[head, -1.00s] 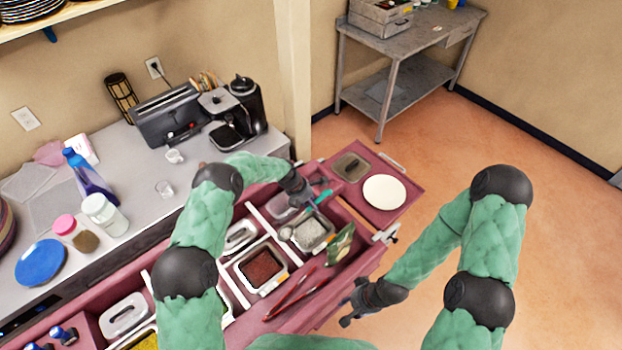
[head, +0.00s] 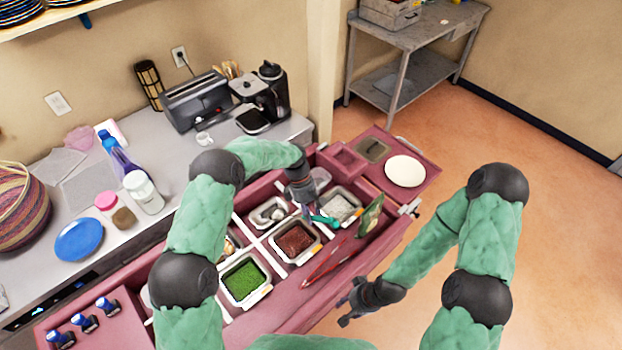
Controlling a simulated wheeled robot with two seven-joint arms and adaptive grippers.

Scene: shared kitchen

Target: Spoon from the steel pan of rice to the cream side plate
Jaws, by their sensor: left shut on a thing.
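The steel pan of rice (head: 342,204) sits in the red counter's well, with white grains in it. The cream side plate (head: 405,171) lies on the counter's right end and looks bare. My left gripper (head: 307,205) is shut on a teal-handled spoon (head: 326,221), just left of the rice pan, by the edge it shares with the dark red pan (head: 296,239). The spoon's bowl is hard to make out, so I cannot tell whether it holds rice. My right gripper (head: 350,309) looks open and empty, off the counter's front side, low over the floor.
A green packet (head: 371,214) stands at the rice pan's right side. Red tongs (head: 329,262) lie along the front edge. A pan of green food (head: 244,281) is nearer. A dark lidded container (head: 373,150) is beside the plate. A coffee machine (head: 270,92) stands behind.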

